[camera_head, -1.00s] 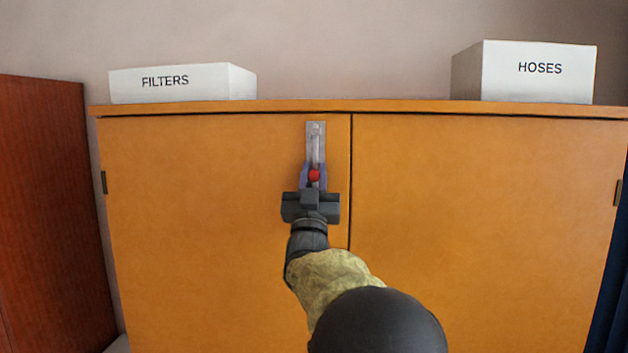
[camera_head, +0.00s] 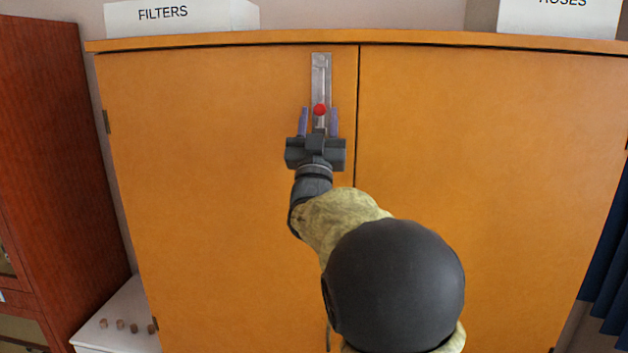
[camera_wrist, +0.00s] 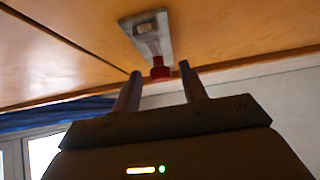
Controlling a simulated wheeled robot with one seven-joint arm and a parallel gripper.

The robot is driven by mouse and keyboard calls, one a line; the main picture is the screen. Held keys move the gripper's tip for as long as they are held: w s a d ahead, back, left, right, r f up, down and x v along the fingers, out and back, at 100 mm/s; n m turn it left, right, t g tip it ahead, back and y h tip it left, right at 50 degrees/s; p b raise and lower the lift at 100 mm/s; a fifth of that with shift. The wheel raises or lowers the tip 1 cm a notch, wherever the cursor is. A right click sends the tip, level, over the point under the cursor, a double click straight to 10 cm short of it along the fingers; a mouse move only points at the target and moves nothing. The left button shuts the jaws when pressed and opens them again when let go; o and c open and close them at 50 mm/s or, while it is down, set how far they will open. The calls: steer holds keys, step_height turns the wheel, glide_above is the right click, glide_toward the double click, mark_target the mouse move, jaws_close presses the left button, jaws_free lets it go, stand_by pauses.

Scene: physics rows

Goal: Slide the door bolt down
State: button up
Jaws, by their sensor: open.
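The door bolt is a grey metal plate (camera_head: 321,72) with a rod and a red knob (camera_head: 319,110), upright on the left door (camera_head: 220,150) of an orange-brown cupboard, near its inner edge. My gripper (camera_head: 319,116) is open, with one purple-grey finger on each side of the knob in the head view. In the wrist view the bolt plate (camera_wrist: 147,38) and red knob (camera_wrist: 160,69) show beyond the gap between the two fingertips (camera_wrist: 160,68). The fingers appear apart from the knob. The lower end of the bolt is hidden behind my gripper.
A box marked FILTERS (camera_head: 175,16) and a box marked HOSES (camera_head: 558,20) stand on the cupboard top. A dark red cabinet (camera_head: 50,150) is at the left. A low white surface (camera_head: 120,318) holds several small brown pieces. A dark blue curtain (camera_head: 608,265) hangs at the right.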

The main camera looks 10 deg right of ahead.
steer(key=b+v, duration=0.7)
steer(key=v, duration=0.8)
steer(key=shift+b, duration=0.35)
steer(key=shift+f, duration=0.1)
step_height(320, 180, down, 23)
steer(key=w+n+g+y, duration=0.3)
steer(key=n+g+y, duration=0.2)
steer(key=g+y, duration=0.4)
steer(key=s+d+f+g, duration=0.1)
steer(key=s+f+g, duration=0.6)
steer(key=s+f, duration=0.3)
steer(key=s+d+f+m+g, duration=0.1)
steer(key=s+d+f+g, duration=0.1)
steer(key=s+f+g, duration=0.5)
steer(key=s+f, duration=0.3)
steer(key=s, duration=0.1)
steer(key=shift+s+d+f+h, duration=0.3)
